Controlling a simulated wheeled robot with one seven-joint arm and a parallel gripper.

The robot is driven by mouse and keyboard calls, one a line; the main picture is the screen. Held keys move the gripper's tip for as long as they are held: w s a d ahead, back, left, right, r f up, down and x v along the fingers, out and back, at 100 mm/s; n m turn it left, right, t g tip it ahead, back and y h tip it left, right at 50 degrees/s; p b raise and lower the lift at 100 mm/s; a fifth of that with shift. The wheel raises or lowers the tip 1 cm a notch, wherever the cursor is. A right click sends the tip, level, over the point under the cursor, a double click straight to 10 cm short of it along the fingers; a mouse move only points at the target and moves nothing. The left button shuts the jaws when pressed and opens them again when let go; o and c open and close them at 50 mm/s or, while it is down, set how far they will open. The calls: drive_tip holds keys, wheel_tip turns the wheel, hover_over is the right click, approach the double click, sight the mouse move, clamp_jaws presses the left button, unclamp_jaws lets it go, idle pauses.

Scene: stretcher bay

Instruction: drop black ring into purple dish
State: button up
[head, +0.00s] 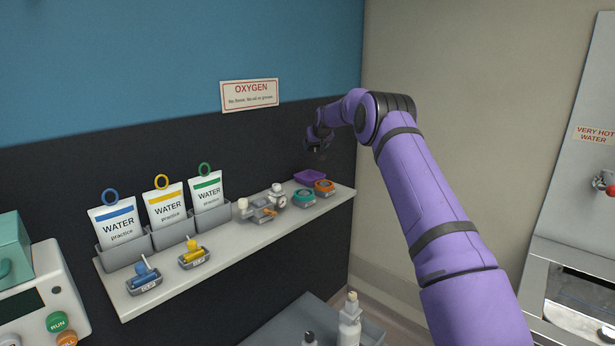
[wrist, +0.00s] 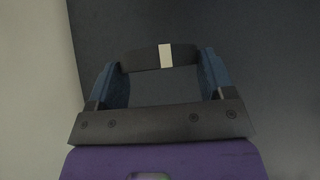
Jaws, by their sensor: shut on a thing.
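The purple dish (head: 310,177) sits near the far right end of the grey shelf in the head view. My gripper (head: 318,143) is in the air above the dish, pointing down, apart from it. In the wrist view my gripper (wrist: 163,66) has its two blue fingers set wide apart, shut on the black ring (wrist: 140,60). The ring shows as a dark band with a pale stripe, spanning between the fingertips. The ring is too small and dark to make out clearly in the head view. The dish does not show in the wrist view.
Orange (head: 325,187) and teal (head: 304,196) ring-shaped fittings stand just in front of the dish. A gauge fitting (head: 277,196) is to their left. Water pouches (head: 117,222) and clips line the shelf (head: 220,243) further left. A dark wall rises behind.

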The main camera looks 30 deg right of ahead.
wheel_tip(320, 180, down, 6)
drive_tip(key=shift+w, duration=0.25)
idle(0.4)
drive_tip(key=o, duration=1.1)
drive_tip(key=v, duration=1.1)
